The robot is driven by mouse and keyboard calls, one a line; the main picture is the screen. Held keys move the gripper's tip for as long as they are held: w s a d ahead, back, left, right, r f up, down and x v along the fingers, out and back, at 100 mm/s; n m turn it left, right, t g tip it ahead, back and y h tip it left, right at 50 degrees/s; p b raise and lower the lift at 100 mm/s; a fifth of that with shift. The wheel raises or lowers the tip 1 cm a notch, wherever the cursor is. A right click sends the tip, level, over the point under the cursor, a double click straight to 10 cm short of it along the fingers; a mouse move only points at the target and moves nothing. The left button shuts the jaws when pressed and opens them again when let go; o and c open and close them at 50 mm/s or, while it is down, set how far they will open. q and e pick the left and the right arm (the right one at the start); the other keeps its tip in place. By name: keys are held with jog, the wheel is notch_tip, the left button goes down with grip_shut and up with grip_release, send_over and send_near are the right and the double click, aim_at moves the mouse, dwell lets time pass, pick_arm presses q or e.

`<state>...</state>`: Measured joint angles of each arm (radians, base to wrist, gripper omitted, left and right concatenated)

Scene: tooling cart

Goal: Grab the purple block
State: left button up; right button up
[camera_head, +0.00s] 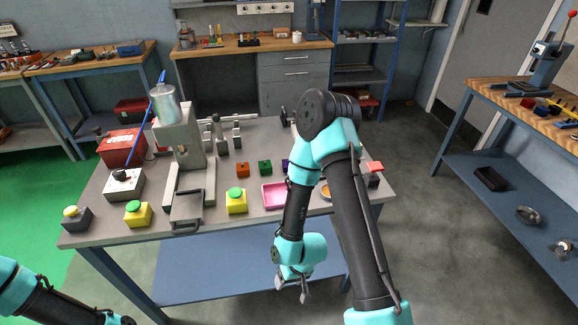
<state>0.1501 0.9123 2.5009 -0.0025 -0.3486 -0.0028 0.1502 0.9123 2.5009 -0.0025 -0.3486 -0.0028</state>
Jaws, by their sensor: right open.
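The purple block (285,163) stands on the grey cart top, to the right of a green block (265,167) and an orange block (243,170). Only a sliver of it shows; my right arm hides the rest. My right gripper (292,290) is open and empty. In the picture it hangs below the cart's front edge, well below the purple block. My left arm shows at the lower left corner, and its gripper is out of view.
A pink tray (265,198) lies in front of the blocks. Yellow boxes with green buttons (236,202) (138,214) stand along the front edge. A grey press (180,145) stands at the left, near a red box (121,147).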

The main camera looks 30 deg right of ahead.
pick_arm(q)
jog(key=o, duration=1.2)
jog(key=shift+c, duration=0.2)
jog(key=shift+w, duration=0.1)
